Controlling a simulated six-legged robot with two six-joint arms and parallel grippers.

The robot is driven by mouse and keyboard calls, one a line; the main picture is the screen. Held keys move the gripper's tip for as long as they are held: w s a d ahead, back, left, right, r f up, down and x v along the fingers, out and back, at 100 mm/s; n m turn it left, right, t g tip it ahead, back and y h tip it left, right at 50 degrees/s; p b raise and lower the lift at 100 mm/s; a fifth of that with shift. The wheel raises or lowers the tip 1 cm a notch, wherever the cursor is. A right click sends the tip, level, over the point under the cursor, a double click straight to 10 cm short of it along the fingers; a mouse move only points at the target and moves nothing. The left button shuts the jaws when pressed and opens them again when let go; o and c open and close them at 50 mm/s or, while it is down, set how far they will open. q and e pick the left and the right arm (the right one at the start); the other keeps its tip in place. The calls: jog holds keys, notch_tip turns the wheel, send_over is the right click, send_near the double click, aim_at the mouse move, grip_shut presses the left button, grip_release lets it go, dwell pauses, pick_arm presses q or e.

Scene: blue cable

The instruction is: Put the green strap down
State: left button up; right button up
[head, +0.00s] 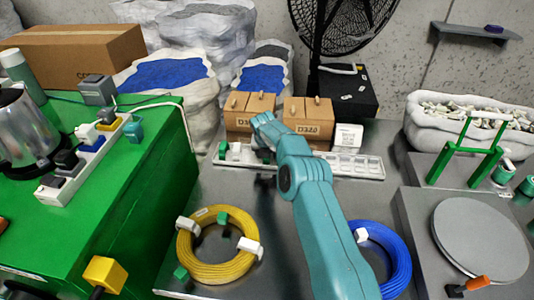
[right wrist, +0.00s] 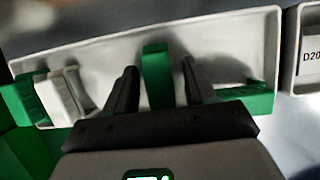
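In the right wrist view a green strap (right wrist: 157,78) stands between the two dark fingers of my right gripper (right wrist: 159,68), inside a pale tray compartment (right wrist: 225,45). The fingers are apart, with a narrow gap visible on each side of the strap. More green straps lie at the left (right wrist: 22,100) and right (right wrist: 252,97) of the compartment, beside a white strap (right wrist: 65,97). In the head view my teal right arm reaches to the long white tray (head: 345,165); it hides the fingertips and most of the strap there. My left gripper is not in view.
Small cardboard boxes (head: 307,118) stand just behind the tray. A yellow cable coil (head: 185,245) with white and green straps and a blue cable coil (head: 398,262) lie on the grey table. A green table (head: 110,205) is at the left, and a grey round plate (head: 480,235) at the right.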

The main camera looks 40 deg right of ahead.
jog(key=shift+r, duration=0.1)
jog(key=shift+r, duration=0.25)
jog(key=v, duration=1.1)
jog(key=shift+r, duration=0.3)
jog(key=shift+s+a, duration=0.1)
jog(key=shift+s, duration=0.1)
notch_tip(320, 180, up, 22)
jog(key=p, duration=2.2)
